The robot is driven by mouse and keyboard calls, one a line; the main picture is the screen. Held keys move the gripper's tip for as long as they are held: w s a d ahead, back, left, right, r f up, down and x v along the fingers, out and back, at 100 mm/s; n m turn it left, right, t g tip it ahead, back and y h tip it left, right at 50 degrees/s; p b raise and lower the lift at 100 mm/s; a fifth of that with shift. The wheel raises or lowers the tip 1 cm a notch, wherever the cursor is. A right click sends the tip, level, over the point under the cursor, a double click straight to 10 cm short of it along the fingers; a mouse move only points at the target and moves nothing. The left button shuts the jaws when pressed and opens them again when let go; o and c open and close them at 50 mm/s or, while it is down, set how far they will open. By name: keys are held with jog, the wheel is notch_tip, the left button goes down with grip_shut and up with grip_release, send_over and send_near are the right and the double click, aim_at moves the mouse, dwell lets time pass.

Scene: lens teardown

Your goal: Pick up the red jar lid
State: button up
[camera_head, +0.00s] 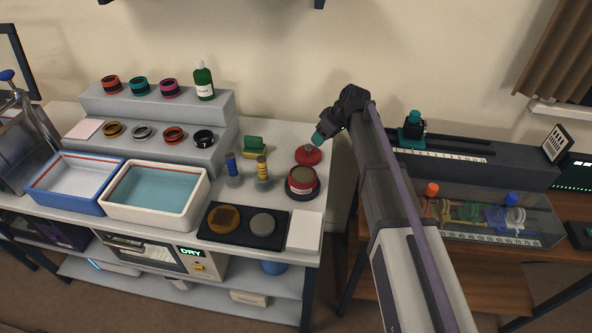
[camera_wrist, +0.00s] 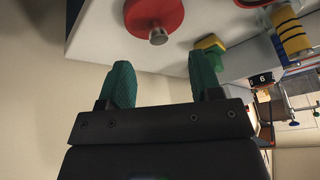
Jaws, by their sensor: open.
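The red jar lid (camera_head: 308,156) lies on the white bench top near its back right corner, with a small knob on top. In the wrist view the red lid (camera_wrist: 153,14) is at the top, cut off by the frame edge, with its silver knob (camera_wrist: 158,36) toward my gripper. My gripper (camera_head: 318,138) is right above and beside the lid in the head view. Its two green fingertips (camera_wrist: 160,80) are spread apart with nothing between them. The lid lies beyond the fingertips, and I see no contact.
Blue-banded (camera_head: 233,170) and yellow-banded (camera_head: 262,172) posts stand left of the lid. A green and yellow block (camera_head: 254,147) lies behind them. A dark tray (camera_head: 242,238) with two discs and a white pad (camera_head: 305,232) are in front. The wall is close behind.

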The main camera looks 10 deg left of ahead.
aim_at(310, 146)
jog(key=f+n+b, duration=0.1)
jog(key=w+a+f+b, duration=0.1)
jog(key=b, duration=0.1)
jog(key=f+n+b, duration=0.1)
jog(key=b, duration=0.1)
jog(key=shift+w+a+f+n+t+y, duration=0.2)
jog(key=shift+w+a+n+t+y, duration=0.1)
jog(key=shift+w, duration=0.05)
jog(key=shift+a, duration=0.2)
jog(key=b+x, duration=0.4)
jog(key=x, duration=0.1)
jog(key=shift+a, duration=0.1)
jog(key=shift+r, duration=0.2)
jog(key=c, duration=1)
notch_tip(310, 146, up, 10)
jog(key=p, duration=1)
jog(key=shift+r, duration=0.2)
